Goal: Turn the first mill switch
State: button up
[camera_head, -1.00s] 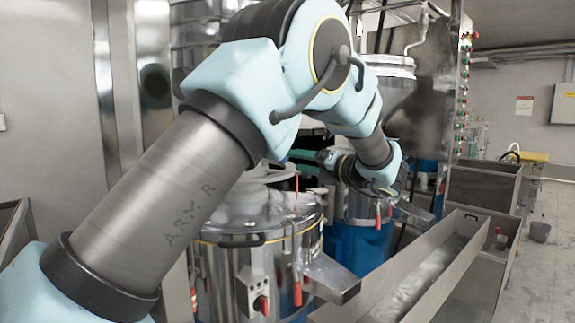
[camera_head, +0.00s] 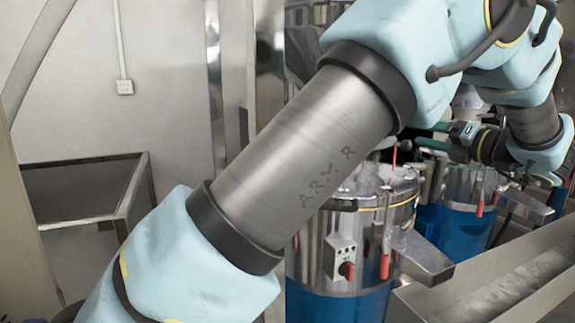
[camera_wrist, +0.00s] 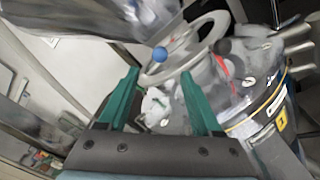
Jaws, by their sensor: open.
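The first mill (camera_head: 318,243) is a steel drum with a blue base, right of centre in the head view and partly hidden by my arm. Its switch (camera_head: 347,270) is a red knob on a small grey box on the drum's front. My gripper (camera_head: 425,134) has green fingers and is above and behind the mill's right side in the picture, well away from the switch. In the wrist view my gripper (camera_wrist: 159,75) is open, with nothing held between the fingers. A grey handwheel and a blue knob (camera_wrist: 160,54) show beyond the fingertips. I cannot make out the switch there.
A second mill with a blue base (camera_head: 445,228) stands behind to the right. A steel chute (camera_head: 425,262) juts from the first mill toward a long metal trough (camera_head: 490,290). A red-handled lever (camera_head: 385,262) hangs beside the switch. A metal cart (camera_head: 95,195) stands at left.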

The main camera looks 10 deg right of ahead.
aim_at(346, 271)
jog(key=k+l, duration=0.2)
jog(key=k, duration=0.3)
jog(key=k+l, duration=0.25)
jog(key=k, duration=0.2)
